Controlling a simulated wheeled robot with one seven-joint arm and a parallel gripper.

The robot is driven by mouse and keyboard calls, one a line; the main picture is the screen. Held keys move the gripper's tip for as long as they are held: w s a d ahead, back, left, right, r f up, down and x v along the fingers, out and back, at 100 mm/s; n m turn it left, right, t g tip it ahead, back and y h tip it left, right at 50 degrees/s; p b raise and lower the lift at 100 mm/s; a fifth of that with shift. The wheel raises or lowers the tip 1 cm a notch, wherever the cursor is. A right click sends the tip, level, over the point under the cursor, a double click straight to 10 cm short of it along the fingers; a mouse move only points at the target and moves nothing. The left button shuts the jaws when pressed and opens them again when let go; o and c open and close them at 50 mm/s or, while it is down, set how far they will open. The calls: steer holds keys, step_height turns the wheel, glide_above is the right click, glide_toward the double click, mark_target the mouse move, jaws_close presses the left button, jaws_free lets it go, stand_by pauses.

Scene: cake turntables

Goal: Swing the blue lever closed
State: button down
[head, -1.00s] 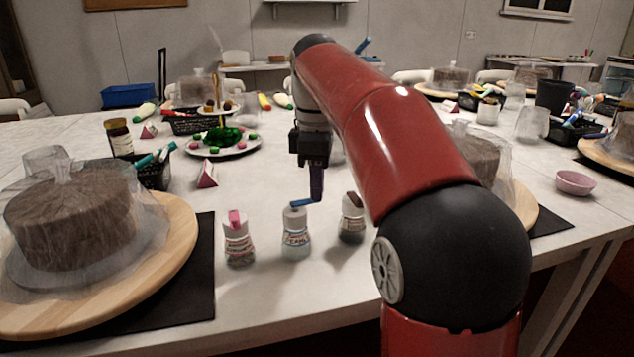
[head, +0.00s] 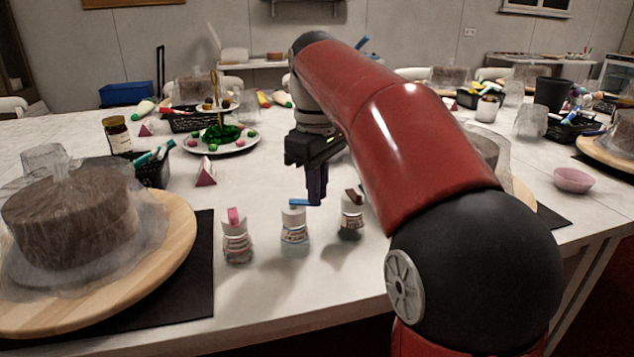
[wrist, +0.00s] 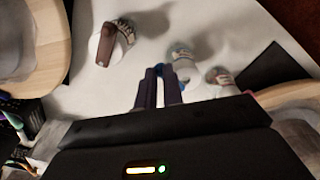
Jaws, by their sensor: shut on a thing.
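The blue lever (head: 299,203) sits on top of the middle jar (head: 295,226), a white-and-clear shaker standing upright on the table. It lies nearly flat across the top, its right end at my fingertips. My gripper (head: 316,203) points down just right of this jar, its dark purple fingers close together. In the wrist view, my fingers (wrist: 160,72) are close together with a bit of blue between their tips, and the jar (wrist: 182,62) stands beside them. The fingers partly hide the lever, so the exact grip is hard to see.
A jar with a pink lever (head: 236,240) stands to the left, and a jar with a brown lever (head: 352,216) stands close on the right. A covered cake on a wooden turntable (head: 150,270) fills the left. The front table strip is clear.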

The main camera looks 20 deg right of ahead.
steer(key=shift+s+a+m, duration=0.45)
steer(key=shift+a+m, duration=0.25)
steer(key=shift+m, duration=1.55)
steer(key=shift+s+a+m, duration=0.5)
steer(key=shift+a+m, duration=0.2)
steer(key=shift+m, duration=1.6)
steer(key=shift+s+a+m, duration=0.45)
steer(key=shift+a+m, duration=0.25)
steer(key=shift+m, duration=1.55)
steer(key=c, duration=1.5)
jaws_free()
